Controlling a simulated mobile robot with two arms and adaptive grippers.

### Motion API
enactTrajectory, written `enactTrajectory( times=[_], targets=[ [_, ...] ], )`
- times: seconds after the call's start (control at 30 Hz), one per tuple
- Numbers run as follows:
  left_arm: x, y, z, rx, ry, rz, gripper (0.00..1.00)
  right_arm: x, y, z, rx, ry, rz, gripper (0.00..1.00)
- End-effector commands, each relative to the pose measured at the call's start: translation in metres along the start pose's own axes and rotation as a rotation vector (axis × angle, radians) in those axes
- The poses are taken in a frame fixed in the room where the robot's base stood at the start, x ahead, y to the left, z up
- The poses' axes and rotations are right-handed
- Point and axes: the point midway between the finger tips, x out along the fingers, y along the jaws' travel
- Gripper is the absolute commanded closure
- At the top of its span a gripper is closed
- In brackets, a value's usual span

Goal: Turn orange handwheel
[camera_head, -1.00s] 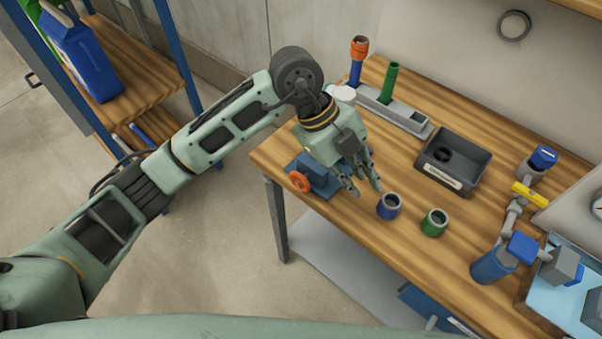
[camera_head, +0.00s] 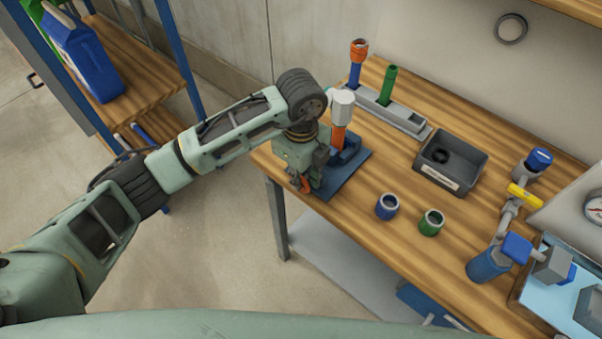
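The orange handwheel (camera_head: 306,185) is on the front side of a dark blue vise-like fixture at the left end of the wooden bench. It is mostly covered by my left gripper (camera_head: 302,183), which points down at it. The fingers are at the wheel, but whether they are closed on it is unclear. The fixture's blue base plate (camera_head: 345,178) shows to the right of the gripper. An orange tube (camera_head: 339,138) with a white cap (camera_head: 343,103) stands upright at the fixture, partly behind my wrist. My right gripper is not in view.
Blue (camera_head: 387,206) and green (camera_head: 431,222) collars stand on the bench. A black bin (camera_head: 450,163) and a grey rack (camera_head: 405,121) with two tubes are behind. Pipework with a yellow handle (camera_head: 525,196) is at right. A blue-framed shelf stands left.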

Motion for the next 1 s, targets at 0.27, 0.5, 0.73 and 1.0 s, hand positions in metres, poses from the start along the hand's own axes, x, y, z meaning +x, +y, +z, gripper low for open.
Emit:
enactTrajectory(
  times=[0.27,0.5,0.73,1.0],
  targets=[
    [0.0006,0.0,0.0,0.0,0.0,0.0,0.88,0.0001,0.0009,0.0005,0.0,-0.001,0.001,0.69],
    [0.0003,0.0,0.0,0.0,0.0,0.0,1.0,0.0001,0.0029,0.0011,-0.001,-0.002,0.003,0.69],
    [0.0002,-0.0002,-0.0004,0.001,-0.006,-0.001,1.0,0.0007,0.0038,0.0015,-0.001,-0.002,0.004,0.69],
    [0.0017,-0.0009,-0.0041,0.004,-0.103,-0.003,1.0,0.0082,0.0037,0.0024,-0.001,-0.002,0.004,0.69]
  ],
)
